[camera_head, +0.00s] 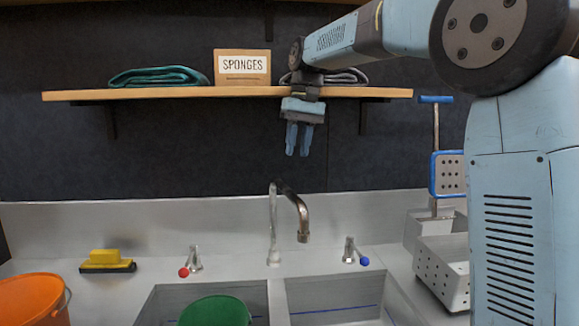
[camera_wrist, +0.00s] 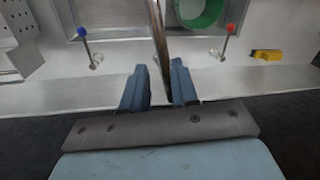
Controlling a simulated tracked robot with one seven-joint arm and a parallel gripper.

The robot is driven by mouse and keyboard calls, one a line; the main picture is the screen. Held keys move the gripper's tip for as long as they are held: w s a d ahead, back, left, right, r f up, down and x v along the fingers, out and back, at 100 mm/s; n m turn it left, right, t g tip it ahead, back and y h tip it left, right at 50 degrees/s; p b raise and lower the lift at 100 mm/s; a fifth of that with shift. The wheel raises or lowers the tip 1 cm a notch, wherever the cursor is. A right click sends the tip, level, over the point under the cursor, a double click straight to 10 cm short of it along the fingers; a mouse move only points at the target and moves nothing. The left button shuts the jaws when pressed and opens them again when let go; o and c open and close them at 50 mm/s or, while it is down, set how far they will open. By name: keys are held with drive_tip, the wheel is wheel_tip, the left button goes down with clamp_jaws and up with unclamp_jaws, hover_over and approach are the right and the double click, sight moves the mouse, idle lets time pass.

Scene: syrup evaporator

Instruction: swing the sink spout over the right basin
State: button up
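The metal sink spout (camera_head: 287,187) rises from the back ledge between the basins, and its curved end hangs slightly to the right, toward the front. The right basin (camera_head: 335,294) looks empty; the left basin (camera_head: 165,296) holds a green bucket (camera_head: 214,312). My gripper (camera_head: 298,154) points down above the spout, apart from it, with its two blue fingers parted and nothing between them. In the wrist view, the spout (camera_wrist: 157,32) lines up with the gap between the fingers (camera_wrist: 159,72). That view is turned around, with the green bucket (camera_wrist: 200,10) right of the spout.
Taps with a red knob (camera_head: 184,271) and a blue knob (camera_head: 364,260) flank the spout. A shelf (camera_head: 240,92) with a sponges box (camera_head: 242,67) and cloths runs behind my gripper. A white perforated basket (camera_head: 442,270) stands right; a yellow brush (camera_head: 106,261) and orange bucket (camera_head: 30,300) stand left.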

drive_tip(key=s+a+h, duration=0.1)
drive_tip(key=a, duration=0.1)
drive_tip(key=s+a+f+t+h, duration=0.1)
drive_tip(key=a, duration=0.1)
drive_tip(key=s+a+f+t+h, duration=0.1)
drive_tip(key=s+a, duration=0.1)
drive_tip(key=shift+s+m+h, duration=0.1)
drive_tip(key=shift+m+h, duration=0.2)
clamp_jaws()
drive_tip(key=s+a+t+h, duration=0.2)
drive_tip(key=s+a+t, duration=0.1)
drive_tip(key=a+t, duration=0.15)
drive_tip(key=d+x, duration=0.1)
drive_tip(key=x, duration=1)
drive_tip(key=shift+d, duration=0.45)
drive_tip(key=shift+r, duration=0.1)
